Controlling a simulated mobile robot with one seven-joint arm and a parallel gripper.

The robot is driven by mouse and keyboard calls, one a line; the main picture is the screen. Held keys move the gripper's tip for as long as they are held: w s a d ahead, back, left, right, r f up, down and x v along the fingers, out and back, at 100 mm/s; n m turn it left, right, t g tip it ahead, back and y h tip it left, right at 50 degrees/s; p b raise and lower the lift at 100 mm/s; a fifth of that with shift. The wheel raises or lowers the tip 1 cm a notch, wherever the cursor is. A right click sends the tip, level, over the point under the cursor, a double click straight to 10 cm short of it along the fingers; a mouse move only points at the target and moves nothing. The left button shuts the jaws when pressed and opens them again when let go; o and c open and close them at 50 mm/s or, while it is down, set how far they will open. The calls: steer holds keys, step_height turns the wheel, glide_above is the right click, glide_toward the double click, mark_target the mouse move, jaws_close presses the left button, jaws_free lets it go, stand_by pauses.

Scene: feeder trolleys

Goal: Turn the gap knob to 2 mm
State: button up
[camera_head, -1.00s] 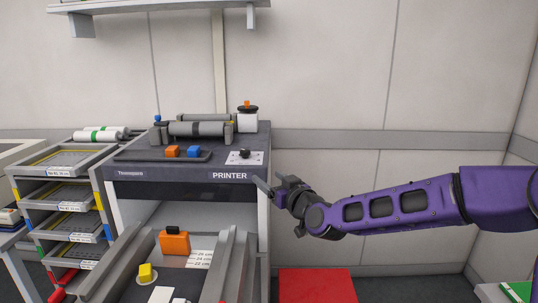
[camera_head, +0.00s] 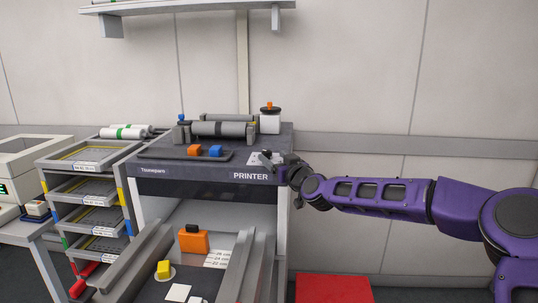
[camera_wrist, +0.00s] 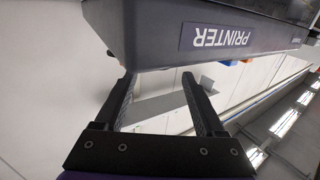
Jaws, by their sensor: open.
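The printer (camera_head: 200,180) is a dark-topped machine on a grey frame. The gap knob (camera_head: 266,154) is a small black knob on a white dial plate (camera_head: 254,160) at the right end of its top. The plate is partly hidden behind my gripper, and the dial marks are too small to read. My gripper (camera_head: 283,166) is at the printer's front right corner, close beside the knob plate. In the wrist view my gripper (camera_wrist: 158,77) is open with nothing between the fingers, and the printer's labelled front (camera_wrist: 220,37) is just beyond them. The knob does not show there.
A white pot with an orange knob (camera_head: 270,123) stands at the back right. A tray rack (camera_head: 88,190) is left. Open floor and a red mat (camera_head: 333,288) are right.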

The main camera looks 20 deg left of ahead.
mark_target(269, 153)
steer(key=shift+x, duration=2.05)
jaws_close()
